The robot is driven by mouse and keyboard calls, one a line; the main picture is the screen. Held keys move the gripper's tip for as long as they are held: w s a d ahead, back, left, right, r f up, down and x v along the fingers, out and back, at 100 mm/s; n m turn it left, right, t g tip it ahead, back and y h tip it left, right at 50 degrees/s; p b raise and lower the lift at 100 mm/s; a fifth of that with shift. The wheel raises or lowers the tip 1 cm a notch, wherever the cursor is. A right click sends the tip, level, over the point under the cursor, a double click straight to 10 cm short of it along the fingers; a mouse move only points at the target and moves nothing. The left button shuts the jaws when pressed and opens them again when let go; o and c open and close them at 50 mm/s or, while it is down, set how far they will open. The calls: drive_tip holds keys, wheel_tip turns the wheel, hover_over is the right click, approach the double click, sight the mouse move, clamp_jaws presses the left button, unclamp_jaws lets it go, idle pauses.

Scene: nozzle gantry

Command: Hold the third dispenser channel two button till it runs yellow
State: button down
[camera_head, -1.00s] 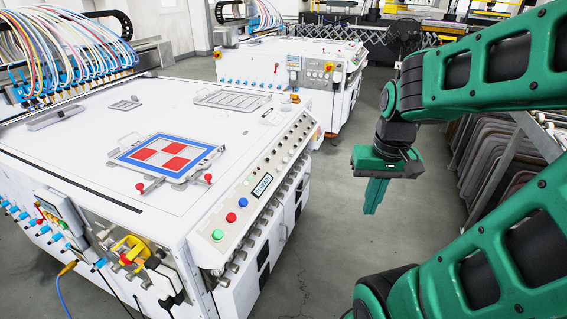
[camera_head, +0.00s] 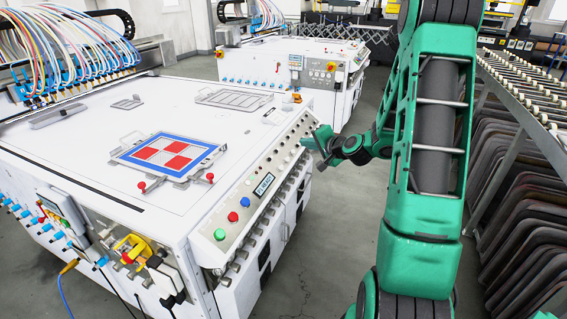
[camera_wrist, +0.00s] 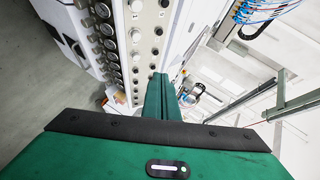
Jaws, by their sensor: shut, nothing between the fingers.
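A sloped control panel (camera_head: 262,189) runs along the front edge of the white machine. It carries rows of small round buttons (camera_head: 286,150), which also show in the wrist view (camera_wrist: 136,56). I cannot read any channel labels. My gripper (camera_head: 306,143) is shut and empty. It is at the far half of the panel, with its fingers pointing left toward the button rows. In the wrist view the closed green fingers (camera_wrist: 159,80) reach to the panel's far end, beside the buttons. Whether they touch a button is hidden. No yellow flow is visible.
Green (camera_head: 220,234), red (camera_head: 232,216) and blue (camera_head: 245,203) buttons and a small display (camera_head: 263,184) sit at the panel's near end. A red, white and blue patterned plate (camera_head: 167,156) lies on the machine top. A second white machine (camera_head: 300,60) stands behind. Racks (camera_head: 520,180) line the right.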

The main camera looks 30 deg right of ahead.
sight(287, 160)
drive_tip(key=shift+w+d+m+t, duration=0.3)
drive_tip(key=shift+d+m, duration=0.2)
drive_tip(key=shift+d, duration=0.05)
drive_tip(key=w+a+f, duration=0.3)
drive_tip(key=w+f, duration=0.1)
drive_tip(key=f, duration=0.3)
idle(0.3)
drive_tip(key=shift+a+f, duration=0.1)
drive_tip(key=shift+f, duration=0.05)
idle(1.9)
drive_tip(key=shift+w+a+f, duration=0.15)
drive_tip(key=shift+f, duration=0.05)
drive_tip(key=shift+w+a+f, duration=0.15)
drive_tip(key=shift+w+f, duration=0.1)
drive_tip(key=shift+f, duration=0.2)
idle(3.8)
